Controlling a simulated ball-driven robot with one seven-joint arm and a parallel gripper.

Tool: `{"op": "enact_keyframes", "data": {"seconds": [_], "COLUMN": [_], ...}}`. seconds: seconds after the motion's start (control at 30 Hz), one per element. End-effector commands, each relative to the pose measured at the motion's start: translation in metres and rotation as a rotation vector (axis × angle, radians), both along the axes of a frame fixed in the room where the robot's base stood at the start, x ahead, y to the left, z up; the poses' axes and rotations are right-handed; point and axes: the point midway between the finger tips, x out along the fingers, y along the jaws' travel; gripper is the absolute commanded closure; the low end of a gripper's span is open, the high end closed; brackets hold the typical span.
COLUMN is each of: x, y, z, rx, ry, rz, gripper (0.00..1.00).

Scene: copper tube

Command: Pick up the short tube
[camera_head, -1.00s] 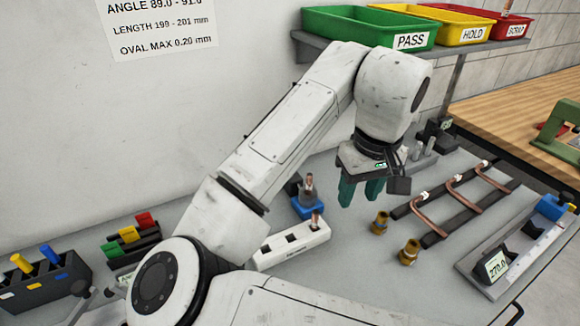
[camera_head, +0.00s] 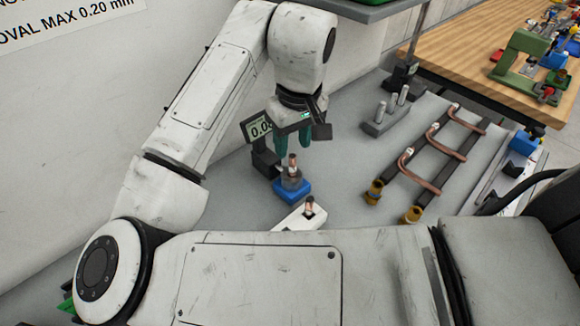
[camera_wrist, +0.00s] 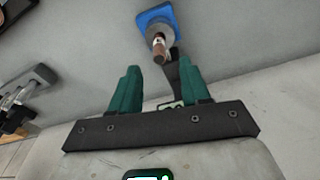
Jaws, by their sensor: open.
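A short copper tube (camera_head: 292,162) stands upright in a grey holder on a blue base (camera_head: 292,190). In the wrist view the tube (camera_wrist: 159,46) shows end-on beyond the fingertips, roughly between them, with the blue base (camera_wrist: 152,16) behind. My gripper (camera_head: 293,146) has green fingers, apart and empty, just above and behind the tube in the head view; in the wrist view its fingers (camera_wrist: 159,70) hold nothing. A second short copper piece (camera_head: 309,204) stands in a white block (camera_head: 290,220), partly hidden by my arm. I cannot tell which piece the task names.
A gauge with a display (camera_head: 259,130) stands close left of the blue base. A grey block with metal pins (camera_head: 386,118) is to the right. Bent copper tubes (camera_head: 420,172) lie on dark rails, with brass fittings (camera_head: 375,192) in front. A shelf hangs overhead.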

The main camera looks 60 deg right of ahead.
Motion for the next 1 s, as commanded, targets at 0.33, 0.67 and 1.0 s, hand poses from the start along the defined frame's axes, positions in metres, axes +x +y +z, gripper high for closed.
{"op": "enact_keyframes", "data": {"seconds": [0.33, 0.67, 1.0], "x": [0.0, 0.002, 0.002], "y": [0.001, -0.001, -0.001], "z": [-0.031, -0.067, -0.067], "rx": [0.002, 0.0, 0.0], "ry": [0.002, 0.001, 0.0], "rz": [0.0, 0.0, -0.001], "gripper": [0.54, 0.54, 0.66]}}
